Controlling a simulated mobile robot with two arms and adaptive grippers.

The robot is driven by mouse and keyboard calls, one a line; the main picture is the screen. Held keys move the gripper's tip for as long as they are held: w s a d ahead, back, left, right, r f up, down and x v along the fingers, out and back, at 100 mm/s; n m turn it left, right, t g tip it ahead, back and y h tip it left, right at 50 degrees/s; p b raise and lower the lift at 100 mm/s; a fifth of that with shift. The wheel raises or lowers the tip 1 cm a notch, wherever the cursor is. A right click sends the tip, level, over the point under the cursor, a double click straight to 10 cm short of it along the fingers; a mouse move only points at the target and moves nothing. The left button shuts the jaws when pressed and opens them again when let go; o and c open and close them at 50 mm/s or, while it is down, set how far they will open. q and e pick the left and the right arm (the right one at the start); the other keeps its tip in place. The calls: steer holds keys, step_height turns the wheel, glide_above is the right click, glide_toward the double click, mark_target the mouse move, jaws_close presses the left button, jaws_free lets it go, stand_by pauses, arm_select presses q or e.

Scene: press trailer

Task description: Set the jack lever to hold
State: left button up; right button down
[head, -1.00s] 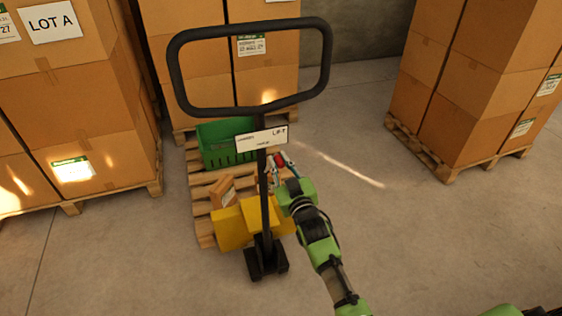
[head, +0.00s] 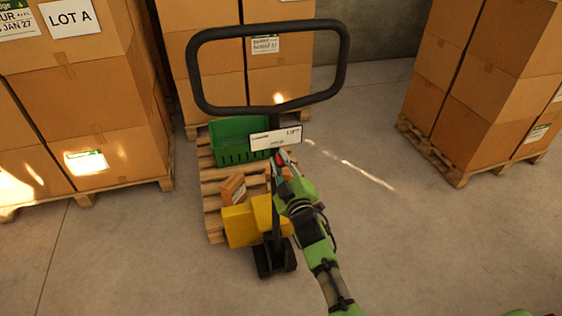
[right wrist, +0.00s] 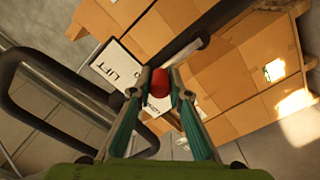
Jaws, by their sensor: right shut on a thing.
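The pallet jack's black loop handle (head: 345,70) stands upright on a dark post. A white plate (head: 265,141) below the loop reads LIFT at its right end; the smaller words are hard to read. The jack lever's red knob (right wrist: 159,82) sits between the fingers of my right gripper (right wrist: 160,92), which is shut on it. In the head view my right gripper (head: 281,162) is just under the plate, slightly right of the post. The lever's stem is mostly hidden by the fingers. My left gripper is not in view.
The jack's yellow body (head: 241,226) is by a wooden pallet (head: 214,204) bearing a green crate (head: 236,152) and a small carton (head: 233,187). Stacked cartons stand left (head: 100,115), behind (head: 215,72) and right (head: 480,95).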

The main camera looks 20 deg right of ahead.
steer(key=shift+d+f, duration=0.2)
steer(key=shift+d, duration=0.1)
steer(key=c, duration=1.9)
jaws_free()
steer(key=shift+w+d+f, duration=0.1)
steer(key=shift+s, duration=0.55)
steer(key=s, duration=1.1)
steer(key=shift+d, duration=0.1)
